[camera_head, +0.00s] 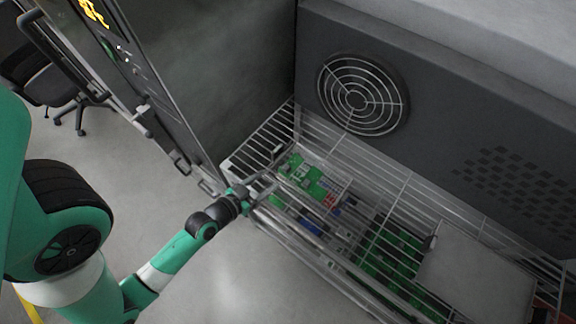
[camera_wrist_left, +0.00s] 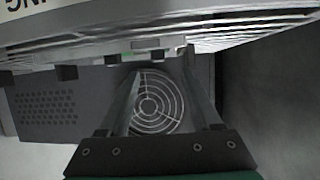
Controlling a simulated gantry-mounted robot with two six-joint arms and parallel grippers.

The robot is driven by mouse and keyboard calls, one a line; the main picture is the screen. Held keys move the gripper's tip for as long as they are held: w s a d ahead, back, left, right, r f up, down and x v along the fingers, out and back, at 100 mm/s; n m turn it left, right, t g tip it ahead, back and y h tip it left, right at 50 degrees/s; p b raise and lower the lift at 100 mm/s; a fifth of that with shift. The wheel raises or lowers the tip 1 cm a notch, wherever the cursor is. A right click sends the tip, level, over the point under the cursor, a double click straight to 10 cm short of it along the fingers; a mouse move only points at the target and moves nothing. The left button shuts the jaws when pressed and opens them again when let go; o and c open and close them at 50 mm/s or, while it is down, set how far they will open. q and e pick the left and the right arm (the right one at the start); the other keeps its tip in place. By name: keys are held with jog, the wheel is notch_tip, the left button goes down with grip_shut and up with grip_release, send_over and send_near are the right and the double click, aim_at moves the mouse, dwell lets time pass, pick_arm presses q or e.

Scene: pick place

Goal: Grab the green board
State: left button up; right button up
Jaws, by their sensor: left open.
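A green circuit board (camera_head: 312,178) with small coloured parts lies in the wire rack basket, just right of my left gripper in the head view. More green board (camera_head: 395,255) shows farther right in the same rack, partly hidden by wires. My left gripper (camera_head: 262,187) is at the rack's left front edge, close to the green board. In the left wrist view the left gripper (camera_wrist_left: 162,85) is open with its two fingers apart and nothing between them. The board is not clear in the wrist view. My right gripper is not seen.
The wire rack (camera_head: 265,140) sits inside a grey chamber with a round fan grille (camera_head: 362,93) on its back wall. A grey flat panel (camera_head: 475,278) lies at the rack's right. An open door (camera_head: 150,95) stands at the left. A chair (camera_head: 55,85) is far left.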

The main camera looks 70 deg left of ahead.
aim_at(284, 169)
pick_arm(q)
jog(key=x, duration=0.4)
jog(key=shift+w+a, duration=0.1)
jog(key=x, duration=0.5)
jog(key=shift+w+r, duration=0.15)
jog(key=shift+w, duration=0.1)
grip_shut()
